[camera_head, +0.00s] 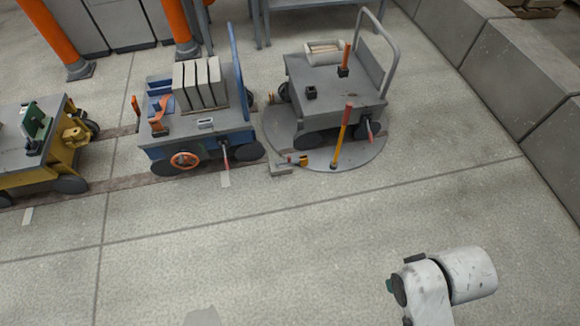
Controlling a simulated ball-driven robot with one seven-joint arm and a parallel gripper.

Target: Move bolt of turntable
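The turntable (360,155) is a round grey plate set in the floor under a grey cart. At its front left edge lies a small bolt-like fitting with an orange end (301,160), beside a light grey block (280,170). It is too small to tell whether the bolt is in or out. A yellow lever with a red grip (342,136) stands tilted on the turntable's front edge. My gripper is not in view; only a white part of my arm shows at the lower right, well away from the turntable.
The grey cart (320,75) has a tall handle. A blue cart (200,135) with grey slabs and a yellow cart (40,170) stand left along a floor track. Grey blocks (500,70) line the right side. The front floor (250,260) is largely clear.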

